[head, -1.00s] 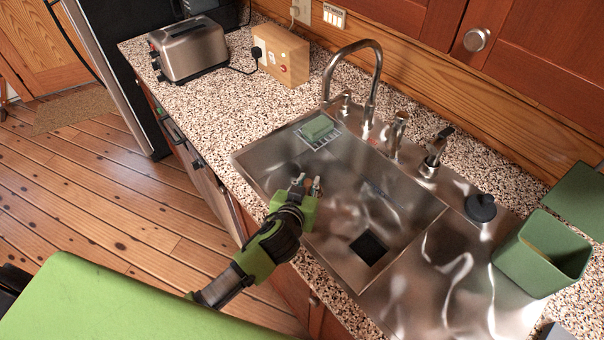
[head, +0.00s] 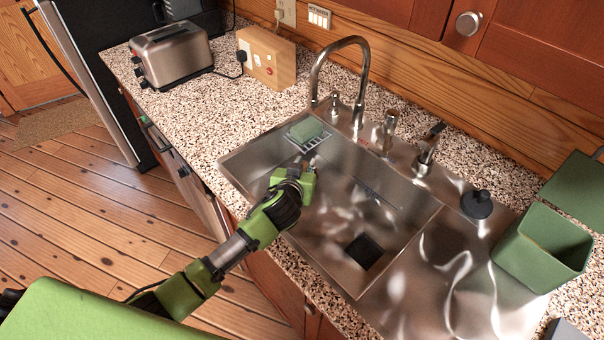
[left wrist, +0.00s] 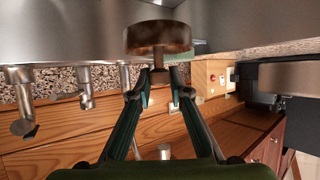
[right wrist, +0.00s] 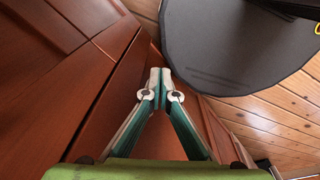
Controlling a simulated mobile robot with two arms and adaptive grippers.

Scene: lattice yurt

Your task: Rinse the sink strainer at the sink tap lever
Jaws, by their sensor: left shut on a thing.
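In the left wrist view my left gripper (left wrist: 158,78) is shut on the stem of the sink strainer (left wrist: 158,36), a round, brown-stained metal piece. In the head view my left gripper (head: 308,164) is over the sink (head: 345,205), close to the soap rack; the strainer cannot be made out there. The curved tap (head: 340,45) rises behind the basin. A dark-handled lever (head: 427,155) stands on the rim to its right. My right gripper (right wrist: 160,75) is shut and empty in the right wrist view, beside red-brown cabinet doors.
A green sponge (head: 306,129) lies on a rack at the basin's left corner. A dark plug (head: 477,204) and a green bin (head: 543,250) stand on the right. A toaster (head: 172,55) and a wooden box (head: 266,57) stand on the counter. The basin's dark square drain (head: 363,252) is uncovered.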

